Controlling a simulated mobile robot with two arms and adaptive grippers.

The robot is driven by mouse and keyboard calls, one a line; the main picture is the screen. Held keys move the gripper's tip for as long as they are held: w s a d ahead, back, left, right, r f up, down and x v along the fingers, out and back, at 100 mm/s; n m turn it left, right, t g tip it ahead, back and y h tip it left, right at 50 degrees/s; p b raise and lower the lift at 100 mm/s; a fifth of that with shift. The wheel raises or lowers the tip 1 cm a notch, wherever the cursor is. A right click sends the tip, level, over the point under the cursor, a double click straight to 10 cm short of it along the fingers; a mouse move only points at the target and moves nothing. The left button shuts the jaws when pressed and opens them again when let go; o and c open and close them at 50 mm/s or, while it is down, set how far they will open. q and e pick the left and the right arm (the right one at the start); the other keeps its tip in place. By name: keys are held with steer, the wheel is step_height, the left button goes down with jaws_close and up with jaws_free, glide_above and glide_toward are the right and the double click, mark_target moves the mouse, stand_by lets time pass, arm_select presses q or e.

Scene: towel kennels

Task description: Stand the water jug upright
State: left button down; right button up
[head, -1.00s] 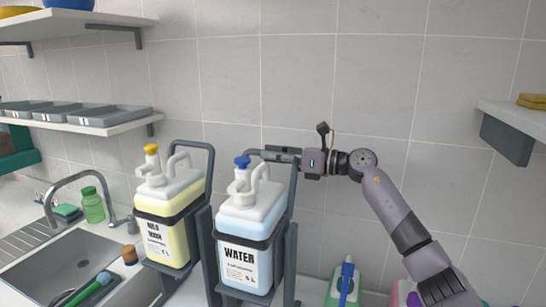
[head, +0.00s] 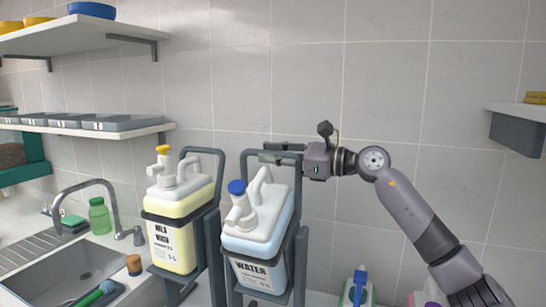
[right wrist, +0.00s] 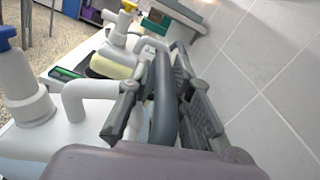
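The water jug (head: 262,225) is white and pale blue with a blue cap, and it leans forward toward me in its dark grey cradle. The cradle's hoop handle (head: 298,180) rises behind the jug. My right gripper (head: 270,151) is at the top of this hoop, and its fingers lie on both sides of the bar, closed on it. In the right wrist view the hoop bar (right wrist: 163,100) runs between the two fingers, and the jug's blue cap and white pump (right wrist: 18,85) are at the left. My left gripper is not in view.
A yellow mild wash jug (head: 172,235) stands upright in its own cradle, left of the water jug. A sink (head: 75,265) and green bottle (head: 99,216) are farther left. A bottle with a blue top (head: 359,285) is at lower right. Shelves (head: 90,128) hang on both sides.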

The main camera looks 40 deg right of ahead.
mark_target(300, 159)
steer(key=o, duration=0.3)
steer(key=shift+d, duration=0.1)
steer(key=shift+r, duration=0.1)
steer(key=shift+s+d+f, duration=0.2)
steer(key=shift+s+d, duration=0.05)
steer(key=shift+s, duration=0.35)
steer(key=v, duration=1)
steer(key=shift+s+d, duration=0.25)
steer(key=shift+s, duration=0.05)
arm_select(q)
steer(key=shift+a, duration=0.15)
arm_select(e)
steer(key=shift+w, duration=0.1)
